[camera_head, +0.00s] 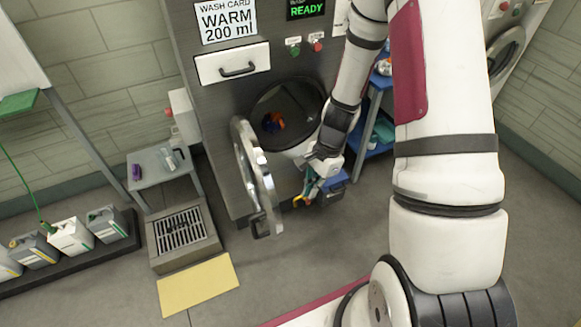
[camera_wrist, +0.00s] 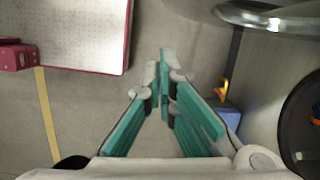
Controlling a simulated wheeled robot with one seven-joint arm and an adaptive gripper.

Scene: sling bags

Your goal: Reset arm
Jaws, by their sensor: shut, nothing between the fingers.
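My gripper (camera_head: 309,190) hangs just in front of the washer, below and to the right of its round opening. In the wrist view its teal-padded fingers (camera_wrist: 164,62) are closed together, with nothing seen between them. My arm reaches in from the right of the head view. The washer door (camera_head: 262,180) stands open to the left of the gripper. Inside the dark drum lie orange and blue items (camera_head: 274,122); what they are is too small to tell. Part of the drum opening is hidden by my arm.
The washer drawer (camera_head: 232,66) is shut under a card reading WARM 200 ml. A small grey table (camera_head: 160,172) holds a purple bottle and a clear vessel. Several jugs (camera_head: 72,238) stand at left. A blue shelf (camera_head: 372,135) is partly behind my arm. A yellow mat (camera_head: 198,285) lies on the floor.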

